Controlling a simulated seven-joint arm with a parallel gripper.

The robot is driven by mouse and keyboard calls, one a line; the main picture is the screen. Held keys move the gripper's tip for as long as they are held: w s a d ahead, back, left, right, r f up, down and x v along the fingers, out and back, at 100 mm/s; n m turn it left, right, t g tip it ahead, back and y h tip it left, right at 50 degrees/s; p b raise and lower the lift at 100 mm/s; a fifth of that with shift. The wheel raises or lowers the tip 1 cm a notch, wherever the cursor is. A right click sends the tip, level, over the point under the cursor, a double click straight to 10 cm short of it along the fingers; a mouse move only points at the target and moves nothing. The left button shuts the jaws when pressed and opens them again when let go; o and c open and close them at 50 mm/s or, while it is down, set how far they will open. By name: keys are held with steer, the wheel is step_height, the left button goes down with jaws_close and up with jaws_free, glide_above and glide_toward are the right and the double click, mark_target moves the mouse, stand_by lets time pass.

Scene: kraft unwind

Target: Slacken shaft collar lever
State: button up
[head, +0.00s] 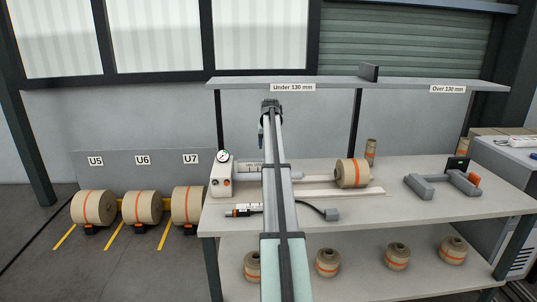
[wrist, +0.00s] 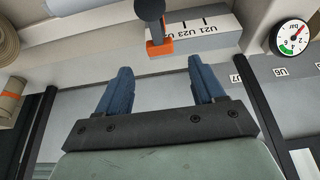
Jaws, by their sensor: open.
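In the head view my arm hides part of the shaft (head: 250,171) beside the pressure gauge (head: 222,156).
A kraft roll (head: 352,173) sits on the bench right of my arm. An orange-banded black tool (head: 243,211) with a hose lies in front. A grey two-armed fixture (head: 440,186) stands at right. A labelled shelf (head: 330,83) crosses above; floor rolls (head: 142,207) stand at left.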

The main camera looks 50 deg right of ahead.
steer(key=shift+x, duration=3.15)
jaws_close()
